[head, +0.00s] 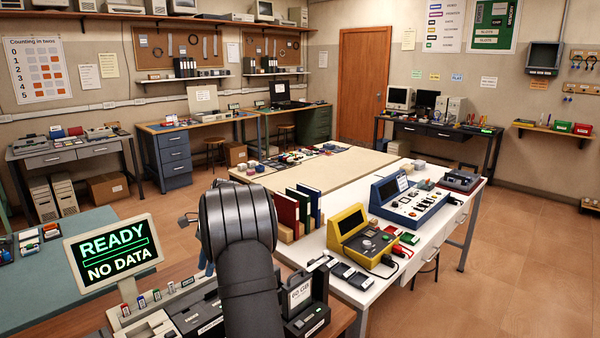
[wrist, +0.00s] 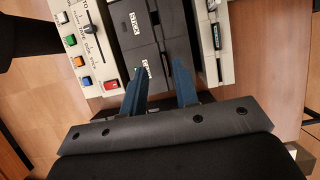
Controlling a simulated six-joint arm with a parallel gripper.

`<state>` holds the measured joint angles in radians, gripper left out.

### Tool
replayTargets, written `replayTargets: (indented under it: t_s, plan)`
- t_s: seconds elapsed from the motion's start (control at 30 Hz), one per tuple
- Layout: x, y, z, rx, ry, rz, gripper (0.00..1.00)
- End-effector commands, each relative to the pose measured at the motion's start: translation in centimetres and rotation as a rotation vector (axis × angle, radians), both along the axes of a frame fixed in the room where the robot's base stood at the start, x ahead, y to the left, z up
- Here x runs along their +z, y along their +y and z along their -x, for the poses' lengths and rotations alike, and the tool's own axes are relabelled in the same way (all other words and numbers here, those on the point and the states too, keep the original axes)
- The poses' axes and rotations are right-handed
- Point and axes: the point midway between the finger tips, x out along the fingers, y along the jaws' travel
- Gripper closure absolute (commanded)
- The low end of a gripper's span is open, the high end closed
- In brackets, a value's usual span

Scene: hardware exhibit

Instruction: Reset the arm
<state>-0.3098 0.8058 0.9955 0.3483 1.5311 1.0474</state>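My gripper (wrist: 159,67) shows in the wrist view as two blue fingers with a clear gap between them. It is open and nothing is held between the fingers. The fingers point over a device with a dark slotted centre panel (wrist: 143,27), which carries labels, one reading "STICK". Whether the fingertips touch the panel cannot be told. In the head view my dark arm stands in the middle foreground and hides most of the gripper.
A monitor (head: 113,256) reading "READY" and "NO DATA" stands left of my arm. A black case (head: 306,305) is close on the right. A white table (head: 345,290) beyond holds a yellow device (head: 364,235) and a blue device (head: 407,203). Open floor (head: 530,240) lies far right.

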Motion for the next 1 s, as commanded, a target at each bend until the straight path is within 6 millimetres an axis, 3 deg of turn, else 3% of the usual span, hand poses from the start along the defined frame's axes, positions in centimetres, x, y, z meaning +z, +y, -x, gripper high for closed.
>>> replayTargets:
  t_s: [0.7, 1.0]
  plan:
    - [-0.7, 0.7, -1.8, 0.693, -0.001, 0.001, 0.72]
    - [-0.8, 0.8, -2.3, 0.888, -0.001, 0.0, 0.72]
